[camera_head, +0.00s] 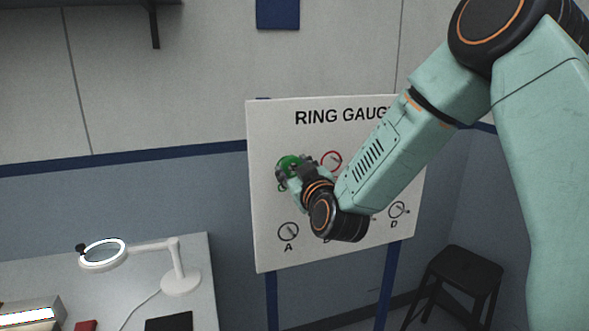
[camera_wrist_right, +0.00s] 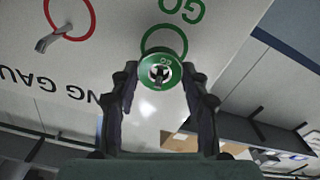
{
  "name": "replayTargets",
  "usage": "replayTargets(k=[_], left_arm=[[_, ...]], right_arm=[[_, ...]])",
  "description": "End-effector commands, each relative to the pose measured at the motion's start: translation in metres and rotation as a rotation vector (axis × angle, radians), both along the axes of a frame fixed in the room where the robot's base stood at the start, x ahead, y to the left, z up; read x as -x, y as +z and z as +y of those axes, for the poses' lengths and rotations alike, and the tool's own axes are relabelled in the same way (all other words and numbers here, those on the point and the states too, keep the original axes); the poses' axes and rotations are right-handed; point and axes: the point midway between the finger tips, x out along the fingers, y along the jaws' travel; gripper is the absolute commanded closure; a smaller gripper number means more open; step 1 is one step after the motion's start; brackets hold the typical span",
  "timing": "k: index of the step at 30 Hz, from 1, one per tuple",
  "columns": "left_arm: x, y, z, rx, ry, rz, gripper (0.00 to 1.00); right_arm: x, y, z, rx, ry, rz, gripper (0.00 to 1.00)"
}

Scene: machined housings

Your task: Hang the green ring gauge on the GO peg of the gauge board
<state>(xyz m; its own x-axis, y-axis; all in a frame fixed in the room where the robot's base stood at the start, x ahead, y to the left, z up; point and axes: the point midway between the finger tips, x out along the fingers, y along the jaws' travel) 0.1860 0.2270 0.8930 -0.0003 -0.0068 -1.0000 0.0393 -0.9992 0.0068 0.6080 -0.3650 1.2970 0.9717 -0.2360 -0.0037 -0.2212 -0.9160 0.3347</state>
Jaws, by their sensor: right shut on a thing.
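The green ring gauge (camera_wrist_right: 160,84) is between the fingertips of my right gripper (camera_wrist_right: 160,76), which is shut on it. In the head view the green ring gauge (camera_head: 288,162) shows at the upper left of the gauge board (camera_head: 262,215), with my right gripper (camera_head: 289,176) against it. In the wrist view it overlaps the printed green GO circle (camera_wrist_right: 164,33). Something grey and dark shows in its hole; I cannot tell whether the GO peg passes through it. My left gripper is out of view.
A red circle (camera_head: 331,161) with a bent peg (camera_wrist_right: 54,38) is beside the green one. Lettered circles such as A (camera_head: 288,232) line the board's lower part. A magnifier lamp (camera_head: 179,282) stands on a bench at lower left; a dark stool (camera_head: 468,272) is at right.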

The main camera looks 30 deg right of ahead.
Motion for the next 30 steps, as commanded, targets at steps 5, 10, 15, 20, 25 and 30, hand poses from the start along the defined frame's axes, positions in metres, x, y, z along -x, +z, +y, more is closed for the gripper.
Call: replayTargets(k=[5, 10, 15, 20, 25, 30], left_arm=[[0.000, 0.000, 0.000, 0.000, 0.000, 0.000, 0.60], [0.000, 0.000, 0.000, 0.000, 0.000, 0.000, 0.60], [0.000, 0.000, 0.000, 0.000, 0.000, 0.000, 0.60], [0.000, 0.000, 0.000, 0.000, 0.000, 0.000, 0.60], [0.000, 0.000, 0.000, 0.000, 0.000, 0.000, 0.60], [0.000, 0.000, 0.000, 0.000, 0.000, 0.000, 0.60]], right_arm=[[0.000, 0.001, 0.000, 0.001, 0.000, -0.002, 0.45], [0.000, 0.000, 0.000, 0.000, 0.000, -0.001, 0.30], [0.000, 0.000, 0.000, 0.000, 0.000, 0.000, 0.28], [0.001, -0.001, 0.000, 0.000, 0.000, 0.001, 0.28], [0.014, 0.000, 0.003, -0.003, 0.000, 0.000, 0.28], [0.040, 0.000, 0.009, -0.005, 0.001, 0.000, 0.28]])
